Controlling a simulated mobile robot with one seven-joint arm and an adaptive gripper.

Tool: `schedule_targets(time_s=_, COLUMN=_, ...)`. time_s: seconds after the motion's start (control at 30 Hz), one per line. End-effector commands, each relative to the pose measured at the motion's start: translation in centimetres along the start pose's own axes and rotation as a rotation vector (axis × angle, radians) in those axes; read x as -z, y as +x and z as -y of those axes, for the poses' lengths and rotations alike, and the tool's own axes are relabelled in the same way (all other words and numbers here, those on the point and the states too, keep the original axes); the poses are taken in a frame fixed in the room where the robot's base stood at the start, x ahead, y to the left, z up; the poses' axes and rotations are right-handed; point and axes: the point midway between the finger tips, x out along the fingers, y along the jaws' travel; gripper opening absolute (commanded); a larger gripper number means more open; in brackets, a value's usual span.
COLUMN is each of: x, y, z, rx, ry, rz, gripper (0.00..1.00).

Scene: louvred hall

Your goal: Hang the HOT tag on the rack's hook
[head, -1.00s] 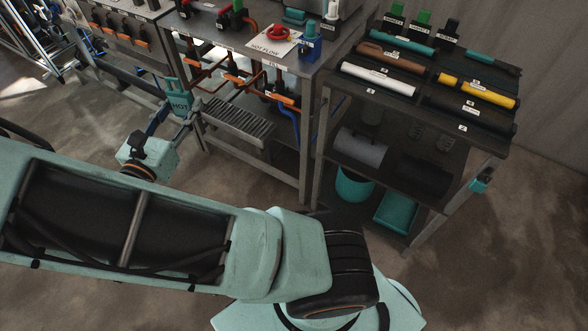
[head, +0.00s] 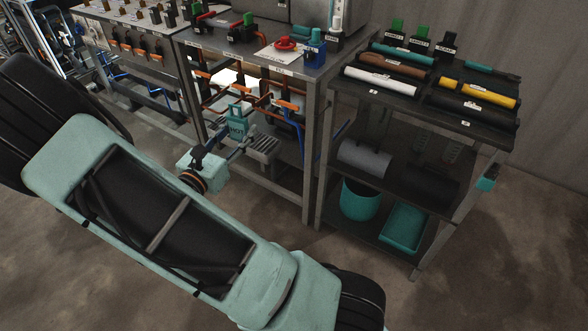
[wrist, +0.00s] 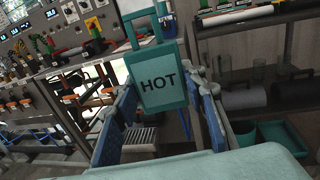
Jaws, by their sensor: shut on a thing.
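The HOT tag (head: 237,121) is a teal plate with a loop handle on top and black lettering. It also shows upright and facing the camera in the wrist view (wrist: 162,85). My gripper (head: 236,137) is shut on the tag, with a blue-padded finger on each side of it in the wrist view (wrist: 163,108). The tag is held in the air in front of the middle bench. The dark rack (head: 410,160) with rolled sleeves stands to the right of the tag, apart from it. I cannot make out its hook for certain.
The middle bench (head: 225,46) carries a red valve wheel (head: 286,43) and a blue fitting (head: 315,48), with copper pipes below. A teal bucket (head: 360,203) and teal tray (head: 403,229) sit on the rack's lowest shelf. The floor in front of the rack is clear.

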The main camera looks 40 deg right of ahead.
Motion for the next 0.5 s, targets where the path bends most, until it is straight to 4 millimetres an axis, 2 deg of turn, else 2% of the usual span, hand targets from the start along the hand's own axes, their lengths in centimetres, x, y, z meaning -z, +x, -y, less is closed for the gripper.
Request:
schedule_targets(time_s=0.03, x=2.6, y=1.4, z=0.8, rx=0.021, ry=-0.001, rz=0.000, gripper=0.00)
schedule_targets(time_s=0.1, x=4.5, y=3.0, z=1.8, rx=0.040, ry=-0.001, rz=0.000, gripper=0.00)
schedule_targets(time_s=0.3, x=9.7, y=7.3, z=4.8, rx=0.092, ry=-0.002, rz=-0.003, gripper=0.00)
schedule_targets(time_s=0.5, x=13.6, y=10.7, z=7.7, rx=0.134, ry=0.000, rz=-0.006, gripper=0.00)
